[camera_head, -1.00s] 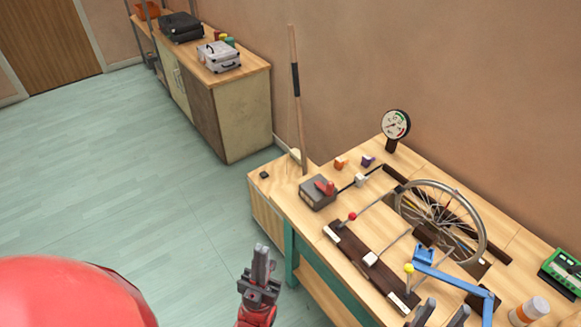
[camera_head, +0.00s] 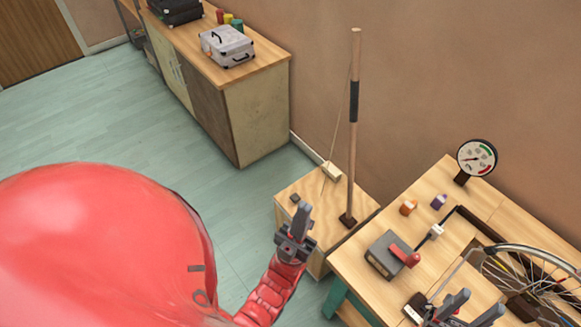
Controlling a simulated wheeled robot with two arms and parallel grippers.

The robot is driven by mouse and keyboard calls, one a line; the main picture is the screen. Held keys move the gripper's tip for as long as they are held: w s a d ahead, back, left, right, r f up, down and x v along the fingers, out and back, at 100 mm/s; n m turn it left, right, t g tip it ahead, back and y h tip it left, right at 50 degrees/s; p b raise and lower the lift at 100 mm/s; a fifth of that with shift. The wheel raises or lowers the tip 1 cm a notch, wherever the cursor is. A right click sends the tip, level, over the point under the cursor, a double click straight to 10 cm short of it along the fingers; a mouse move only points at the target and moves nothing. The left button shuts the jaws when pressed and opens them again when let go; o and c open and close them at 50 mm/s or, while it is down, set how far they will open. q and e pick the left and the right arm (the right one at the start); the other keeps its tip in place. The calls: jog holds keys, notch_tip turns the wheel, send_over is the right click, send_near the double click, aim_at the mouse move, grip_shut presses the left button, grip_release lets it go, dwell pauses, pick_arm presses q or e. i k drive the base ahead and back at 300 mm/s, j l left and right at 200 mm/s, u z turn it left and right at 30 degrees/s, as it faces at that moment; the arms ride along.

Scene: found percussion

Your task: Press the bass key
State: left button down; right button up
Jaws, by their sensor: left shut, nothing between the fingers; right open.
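A wooden box (camera_head: 325,195) with an upright pole (camera_head: 353,130), a thin string and a pale block (camera_head: 331,172) on top stands against the wall, to the left of the workbench. A small dark block (camera_head: 295,198) sits near its left corner; it may be the bass key, but no label shows. My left gripper (camera_head: 302,214) is shut and empty, its fingers upward in the picture beside that dark block and overlapping the box's left edge. I cannot tell whether it touches. My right gripper (camera_head: 472,302) is open and empty at the bottom edge, over the workbench.
The workbench (camera_head: 447,180) carries a grey box with a red lever (camera_head: 385,255), a dial gauge (camera_head: 477,158), small orange and purple blocks, and a spoked wheel (camera_head: 540,275). A cabinet (camera_head: 250,120) with a silver case (camera_head: 227,46) stands behind. The floor at left is clear.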

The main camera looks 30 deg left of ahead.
aim_at(295, 197)
jog(key=i+j, duration=0.15)
jog(key=j, duration=0.25)
jog(key=i+j, duration=0.1)
jog(key=j, duration=0.3)
jog(key=i+j, duration=0.15)
jog(key=j, duration=0.3)
jog(key=i+j, duration=0.15)
jog(key=j, duration=0.25)
jog(key=i+j, duration=0.15)
jog(key=j, duration=0.25)
